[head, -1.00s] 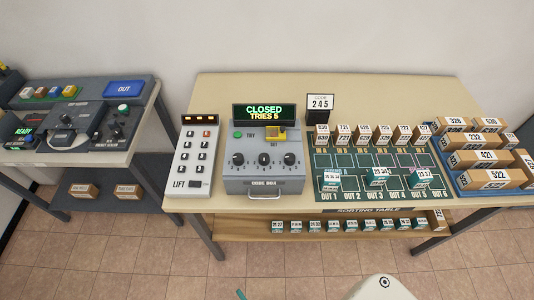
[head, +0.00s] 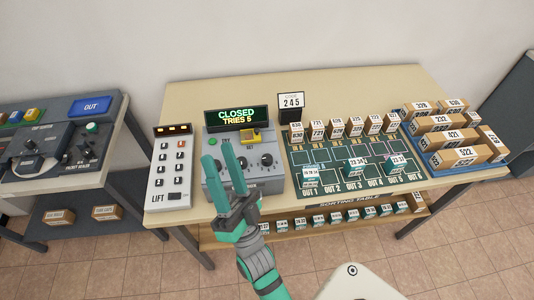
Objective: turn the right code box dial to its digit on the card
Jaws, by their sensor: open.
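The grey code box (head: 212,190) stands on the table, and its display (head: 236,119) reads CLOSED, TRIES 5. The right dial (head: 266,161) is a dark knob on the box face, just right of my gripper; its setting is too small to read. The middle dial (head: 241,163) shows beside the fingers, and the left dial is hidden behind them. The code card (head: 291,103) reads 245 and stands behind the box to the right. My gripper (head: 218,150) is open and empty, its two green fingers pointing up in front of the box's left part.
A lift keypad (head: 171,176) stands left of the box. A green sorting board (head: 310,160) with several small boxes lies to the right, and a blue tray (head: 423,160) of parcels lies beyond it. The table's back strip (head: 350,85) is clear.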

